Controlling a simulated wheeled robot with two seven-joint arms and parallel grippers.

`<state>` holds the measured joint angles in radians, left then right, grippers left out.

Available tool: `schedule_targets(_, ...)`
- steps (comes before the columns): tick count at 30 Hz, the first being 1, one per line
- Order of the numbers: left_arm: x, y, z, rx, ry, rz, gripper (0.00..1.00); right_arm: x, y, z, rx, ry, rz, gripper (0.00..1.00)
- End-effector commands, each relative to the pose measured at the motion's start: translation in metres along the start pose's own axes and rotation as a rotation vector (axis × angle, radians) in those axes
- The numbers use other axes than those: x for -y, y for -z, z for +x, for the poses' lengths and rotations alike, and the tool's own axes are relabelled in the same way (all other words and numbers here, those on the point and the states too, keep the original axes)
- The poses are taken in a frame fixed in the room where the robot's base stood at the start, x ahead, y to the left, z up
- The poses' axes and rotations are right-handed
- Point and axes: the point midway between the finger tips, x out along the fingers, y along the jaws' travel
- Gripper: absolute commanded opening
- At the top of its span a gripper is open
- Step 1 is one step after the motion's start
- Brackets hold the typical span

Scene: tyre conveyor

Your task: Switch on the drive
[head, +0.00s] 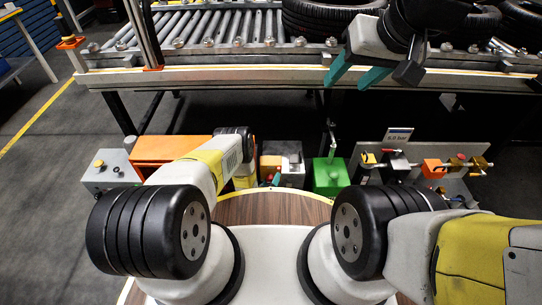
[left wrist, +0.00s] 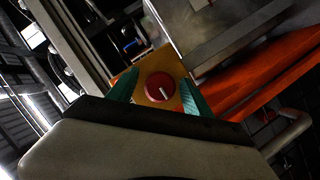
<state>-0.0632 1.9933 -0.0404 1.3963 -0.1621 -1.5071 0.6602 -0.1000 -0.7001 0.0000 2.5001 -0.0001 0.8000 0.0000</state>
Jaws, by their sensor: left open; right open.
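In the left wrist view a round red knob (left wrist: 157,88) with a white pointer line sits on a yellow-orange plate (left wrist: 176,72). The teal fingers of my left gripper (left wrist: 161,90) stand open on either side of the knob. I cannot tell whether they touch it. In the head view my left forearm reaches down past the orange box, and my left gripper (head: 272,181) is mostly hidden, with a bit of teal finger showing near a small grey box (head: 292,173). My right gripper (head: 358,76) is open and empty in front of the conveyor's front rail.
The roller conveyor (head: 225,25) crosses the back and carries black tyres (head: 325,17). Left floor is clear.

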Motion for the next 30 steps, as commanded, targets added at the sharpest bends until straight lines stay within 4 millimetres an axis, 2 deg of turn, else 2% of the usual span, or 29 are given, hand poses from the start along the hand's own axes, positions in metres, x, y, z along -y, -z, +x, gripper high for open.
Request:
schedule_targets(4, 0.0002, -0.0002, -0.0003, 0.001, 0.0, 0.0, 0.59, 0.0, 0.0, 0.0, 0.0, 0.0, 0.0, 0.52)
schedule_targets(5, 0.0002, -0.0002, -0.0003, 0.001, 0.0, 0.0, 0.55, 0.0, 0.0, 0.0, 0.0, 0.0, 0.0, 0.52)
schedule_targets(13, 0.0003, -0.0002, -0.0005, 0.001, 0.001, 0.0, 0.02, 0.0, 0.0, 0.0, 0.0, 0.0, 0.0, 0.52)
schedule_targets(22, 0.0001, -0.0006, -0.0008, 0.002, 0.012, 0.026, 0.0, 0.0, 0.0, 0.0, 0.0, 0.0, 0.0, 0.52)
schedule_targets(30, -0.0002, -0.0003, -0.0007, 0.002, 0.068, 0.163, 0.0, 0.0, 0.0, 0.0, 0.0, 0.0, 0.0, 0.52)
